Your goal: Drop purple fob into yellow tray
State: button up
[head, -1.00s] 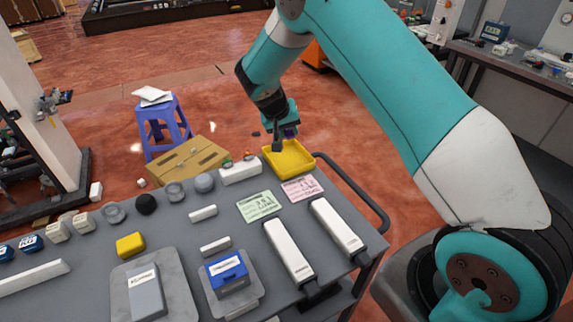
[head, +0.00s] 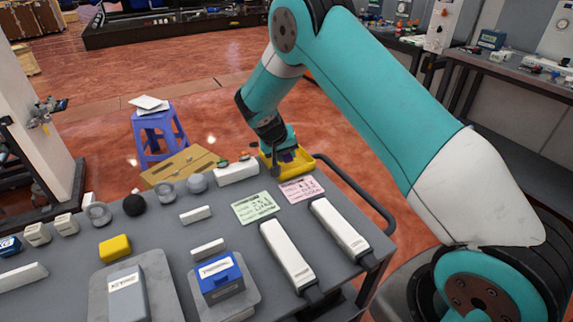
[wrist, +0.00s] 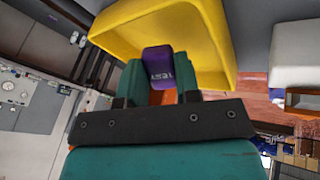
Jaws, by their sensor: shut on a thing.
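The purple fob (wrist: 159,66) is held between the two fingers of my gripper (wrist: 160,82) in the wrist view, with pale lettering on its face. In the head view the fob (head: 288,155) is a small purple patch at my gripper (head: 284,162). The yellow tray (head: 304,164) lies at the far right corner of the grey cart top. My gripper is at the tray and hides part of it. In the wrist view the yellow tray (wrist: 215,45) spreads behind and around the fob. I cannot tell whether the fob touches the tray.
A white holder (head: 237,174) with small green and red items stands just left of the tray. Pink (head: 301,189) and green (head: 255,207) cards lie in front. Two long white devices (head: 286,253) lie nearer. A cart handle (head: 350,190) curves along the right side.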

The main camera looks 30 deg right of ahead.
jog(key=o, duration=1.1)
jog(key=shift+b+v, duration=1.15)
jog(key=shift+v, duration=7.6)
jog(key=s+a+r+n+y, duration=0.2)
jog(key=s+a+n+y, duration=0.1)
jog(key=s, duration=0.8)
jog(key=s+a+r+n+g+y, duration=0.1)
jog(key=s+a+r+n+y, duration=0.1)
jog(key=s, duration=0.9)
jog(key=s+a+r+n+g+y, duration=0.1)
jog(key=s+a+n+y, duration=0.3)
jog(key=s, duration=0.7)
jog(key=shift+s+a+r+n+y, duration=0.15)
jog(key=shift+a+r+n, duration=0.05)
jog(key=shift+a+n, duration=0.45)
jog(key=shift+s+a+r+n+y, duration=0.15)
jog(key=shift+s+a+r+n, duration=0.05)
jog(key=shift+a+n, duration=0.45)
